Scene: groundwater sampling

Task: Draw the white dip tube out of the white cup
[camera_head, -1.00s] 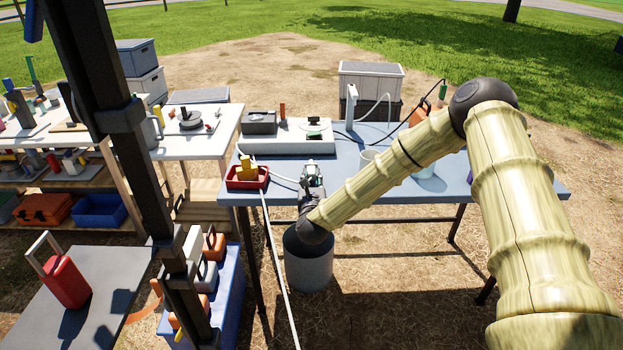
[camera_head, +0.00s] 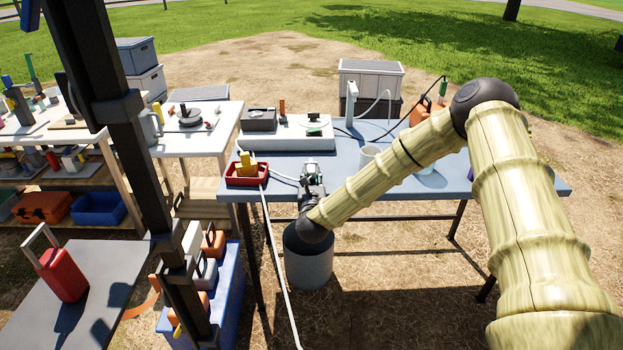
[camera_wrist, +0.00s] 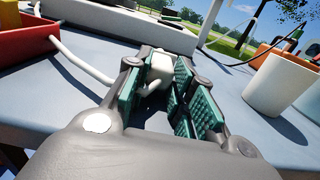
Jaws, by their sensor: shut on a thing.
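My gripper (camera_wrist: 165,88) has green ridged pads and is low over the front edge of the blue-grey table; it also shows in the head view (camera_head: 311,170). It is shut on a white piece (camera_wrist: 157,68) that seems to be the white dip tube. A thin white hose (camera_wrist: 80,64) runs to it from the left. A white cup (camera_wrist: 283,83) stands upright to the right of the gripper, apart from it. It appears in the head view (camera_head: 370,156) behind my forearm. The lower end of the held piece is hidden by the fingers.
A red tray (camera_head: 232,179) with yellow things stands left of the gripper. A white hose (camera_head: 272,240) hangs over the table's front edge. A white case (camera_head: 285,143) lies behind. A white stand (camera_head: 351,102) with a curved tube is at the back.

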